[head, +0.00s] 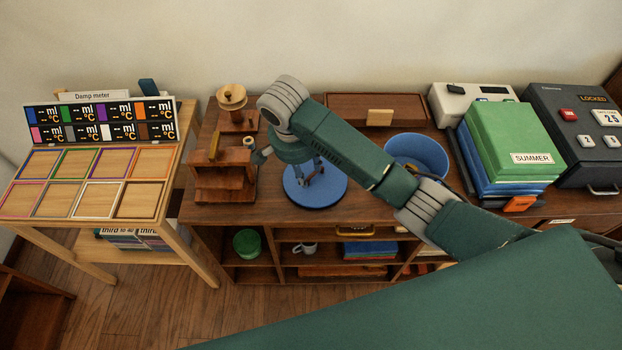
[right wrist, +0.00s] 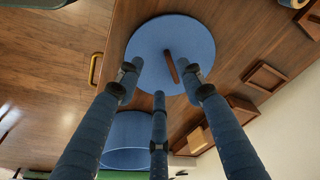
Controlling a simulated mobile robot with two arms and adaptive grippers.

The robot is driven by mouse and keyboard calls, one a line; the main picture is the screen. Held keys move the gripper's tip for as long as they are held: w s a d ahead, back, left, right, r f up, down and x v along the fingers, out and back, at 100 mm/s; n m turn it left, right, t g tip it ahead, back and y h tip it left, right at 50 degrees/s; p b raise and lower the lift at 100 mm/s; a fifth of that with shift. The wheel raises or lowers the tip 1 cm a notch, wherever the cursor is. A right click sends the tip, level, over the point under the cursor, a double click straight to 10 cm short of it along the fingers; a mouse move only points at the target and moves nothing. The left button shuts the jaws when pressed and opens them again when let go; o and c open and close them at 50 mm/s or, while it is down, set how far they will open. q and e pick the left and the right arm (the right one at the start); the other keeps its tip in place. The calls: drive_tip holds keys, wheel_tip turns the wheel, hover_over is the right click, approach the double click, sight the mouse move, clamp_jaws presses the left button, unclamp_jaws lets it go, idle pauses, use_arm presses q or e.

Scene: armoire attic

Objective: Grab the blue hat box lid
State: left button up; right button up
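The blue hat box lid (head: 328,195) is a flat round disc lying on the wooden cabinet top, near its front edge. In the right wrist view the lid (right wrist: 150,45) shows a brown bar handle (right wrist: 170,66) at its middle. My right gripper (head: 312,174) is above the lid, pointing down. In the wrist view its three fingers (right wrist: 160,82) are spread apart with nothing between them, the tips close to the handle. Whether they touch the lid I cannot tell. The open round blue box (head: 417,150) stands to the right, also in the wrist view (right wrist: 128,140). My left gripper is not in view.
Brown wooden pieces (head: 222,178) stand left of the lid, and a long wooden box (head: 350,108) lies behind it. Green and blue boxes (head: 510,140) and a dark locked case (head: 580,135) are at right. A table with coloured frames (head: 85,185) is at left.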

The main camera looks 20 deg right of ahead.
wheel_tip(320, 180, up, 3)
drive_tip(key=w+d+m, duration=0.1)
drive_tip(key=w+m, duration=0.1)
hover_over(316, 173)
drive_tip(key=s+a, duration=0.1)
drive_tip(key=a, duration=0.1)
drive_tip(key=shift+h, duration=0.4)
drive_tip(key=x, duration=0.5)
drive_tip(key=shift+s+a+f+p, duration=0.15)
drive_tip(key=shift+s+a+p, duration=0.15)
drive_tip(key=shift+s, duration=0.05)
drive_tip(key=shift+p+x, duration=0.55)
drive_tip(key=shift+x, duration=2.2)
drive_tip(key=shift+w, duration=0.1)
clamp_jaws()
